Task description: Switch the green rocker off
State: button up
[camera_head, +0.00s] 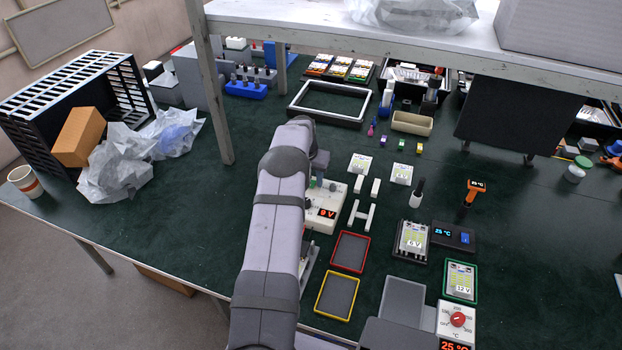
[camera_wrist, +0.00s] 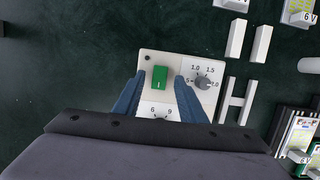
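The green rocker (camera_wrist: 160,77) sits on the upper left of a white panel (camera_wrist: 178,59). A small pale mark shows near its lower end; I cannot tell which way it is tipped. My gripper (camera_wrist: 160,80) is open in the wrist view, with one blue finger on each side of the rocker and visible gaps between. Its height above the panel is unclear.
A grey dial (camera_wrist: 204,82) sits right of the rocker, close to the right finger. White blocks (camera_wrist: 236,38) and an H-shaped white piece (camera_wrist: 234,101) lie to the right. Red-rimmed (camera_head: 350,235) and yellow-rimmed trays are nearby.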

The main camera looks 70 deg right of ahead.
jog(key=b+v, duration=0.2)
jog(key=v, duration=0.5)
dwell(0.5)
jog(key=w+a+r+m+y, duration=0.1)
jog(key=w+a+r+m, duration=0.15)
jog(key=w+a, duration=0.55)
jog(key=w+a+r+m+t, duration=0.1)
jog(key=w+a+m, duration=0.3)
jog(key=a, duration=0.7)
jog(key=w+a+r+m+y, duration=0.1)
jog(key=w+a, duration=0.7)
jog(key=a, duration=0.1)
jog(key=s+a+m, duration=0.2)
jog(key=a+m, duration=0.3)
jog(key=a, duration=1.4)
jog(key=s+a+f+m+g+y, duration=0.1)
jog(key=s+a+m, duration=0.4)
jog(key=s+a, duration=0.5)
jog(key=a, duration=0.3)
jog(key=shift+s+f, duration=0.25)
jog(key=shift+f, duration=0.05)
